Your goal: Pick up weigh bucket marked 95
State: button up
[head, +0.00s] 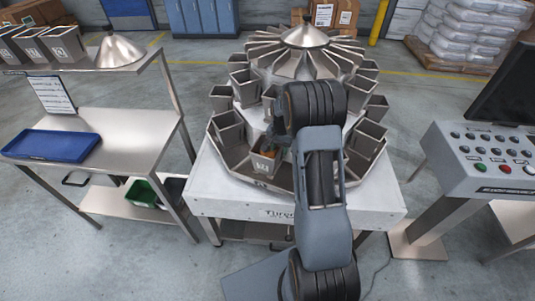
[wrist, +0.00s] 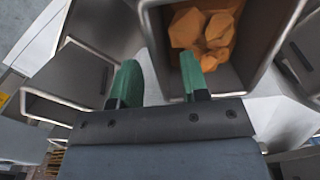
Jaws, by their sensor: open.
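No label that I can read clearly as 95 shows. A steel weigh bucket (head: 264,165) with a dark label sits at the front of the round weigher, just below my gripper (head: 272,143); I cannot read its label surely. In the wrist view, an open-topped steel bucket (wrist: 152,45) holds orange chunks (wrist: 205,32). My gripper, with green fingers, is open there (wrist: 160,80). The bucket's left wall shows between the fingers, with the right finger over the opening and the left finger outside. I cannot tell whether they touch it. My arm hides part of the weigher.
More buckets (head: 227,128) ring the weigher closely. Several buckets (head: 62,45) and a steel cone (head: 121,50) stand on the left shelf. A blue tray (head: 51,146) lies on the bench below. A control console (head: 490,160) stands at right. Floor between bench and weigher is narrow.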

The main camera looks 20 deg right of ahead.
jog(key=shift+f, duration=0.75)
grip_shut()
dwell(0.9)
